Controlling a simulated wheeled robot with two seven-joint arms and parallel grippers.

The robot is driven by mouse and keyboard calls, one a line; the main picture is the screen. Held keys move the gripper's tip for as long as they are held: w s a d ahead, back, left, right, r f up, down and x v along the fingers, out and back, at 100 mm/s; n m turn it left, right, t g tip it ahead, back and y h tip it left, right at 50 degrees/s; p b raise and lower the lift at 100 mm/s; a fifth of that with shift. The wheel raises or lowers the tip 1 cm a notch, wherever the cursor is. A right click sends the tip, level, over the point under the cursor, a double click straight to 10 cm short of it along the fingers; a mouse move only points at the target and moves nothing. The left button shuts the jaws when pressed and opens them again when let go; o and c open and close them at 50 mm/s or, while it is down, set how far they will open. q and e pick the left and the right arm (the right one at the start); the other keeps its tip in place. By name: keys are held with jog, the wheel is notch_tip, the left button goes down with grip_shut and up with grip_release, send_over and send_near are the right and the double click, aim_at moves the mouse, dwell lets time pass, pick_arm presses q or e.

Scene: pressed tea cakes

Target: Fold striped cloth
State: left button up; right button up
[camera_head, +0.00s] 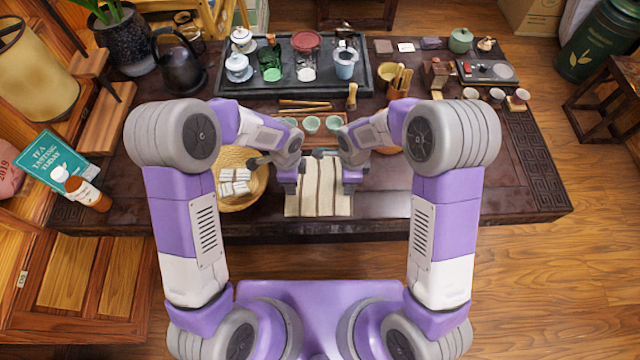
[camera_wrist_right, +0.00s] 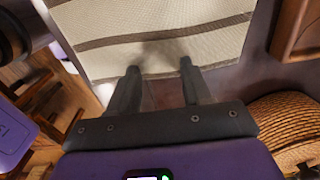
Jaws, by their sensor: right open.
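The striped cloth (camera_head: 318,195), cream with brown stripes, lies spread on the dark table near its front edge. In the right wrist view the cloth (camera_wrist_right: 170,35) looks flat, its stripes running across. My right gripper (camera_head: 352,179) is at the cloth's right side in the head view. In the right wrist view its fingers (camera_wrist_right: 158,72) are apart with nothing between them, tips overlapping the cloth's near edge in the picture; contact cannot be told. My left gripper (camera_head: 288,179) is at the cloth's left side, its fingertips hidden.
A woven basket (camera_head: 236,200) with white pieces stands left of the cloth; another basket (camera_wrist_right: 290,118) is on the right. A wooden tray with green cups (camera_head: 311,124) lies behind the cloth. An orange bottle (camera_head: 88,193) stands at the table's left. The table's front right is clear.

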pick_arm(q)
jog(key=shift+f, duration=0.15)
jog(key=shift+c, duration=0.2)
pick_arm(e)
jog(key=shift+f, duration=0.1)
jog(key=shift+c, duration=0.2)
pick_arm(q)
grip_shut()
pick_arm(e)
grip_shut()
